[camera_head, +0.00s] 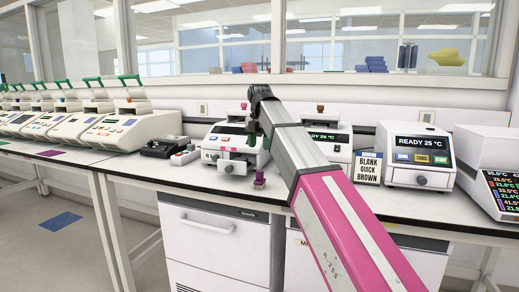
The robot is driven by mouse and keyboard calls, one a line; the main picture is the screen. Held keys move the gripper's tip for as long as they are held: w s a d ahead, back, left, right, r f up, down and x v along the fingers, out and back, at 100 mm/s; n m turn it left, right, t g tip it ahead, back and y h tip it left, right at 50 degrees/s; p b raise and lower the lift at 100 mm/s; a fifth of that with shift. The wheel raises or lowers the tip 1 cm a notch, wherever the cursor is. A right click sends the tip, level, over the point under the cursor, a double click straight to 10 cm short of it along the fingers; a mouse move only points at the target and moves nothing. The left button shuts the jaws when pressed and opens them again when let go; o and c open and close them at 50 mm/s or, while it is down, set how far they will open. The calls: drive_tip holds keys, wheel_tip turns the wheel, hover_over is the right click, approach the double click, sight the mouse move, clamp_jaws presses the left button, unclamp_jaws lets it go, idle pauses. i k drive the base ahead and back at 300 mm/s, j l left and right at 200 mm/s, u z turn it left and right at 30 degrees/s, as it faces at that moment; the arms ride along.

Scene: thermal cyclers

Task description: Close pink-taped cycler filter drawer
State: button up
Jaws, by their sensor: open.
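A white thermal cycler (215,141) stands on the bench left of my arm, its display partly hidden by the arm. A pale drawer-like part (238,163) with a round knob sticks out low at its front.
A small purple block (259,179) stands near the bench's front edge. More cyclers stand right, behind my arm (340,146) and beyond (418,156), with a lettered card (368,167) between. Dark equipment (163,148) and a row of green-handled cyclers (125,128) stand left.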

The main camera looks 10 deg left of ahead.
sight(224, 167)
drive_tip(key=k, duration=1)
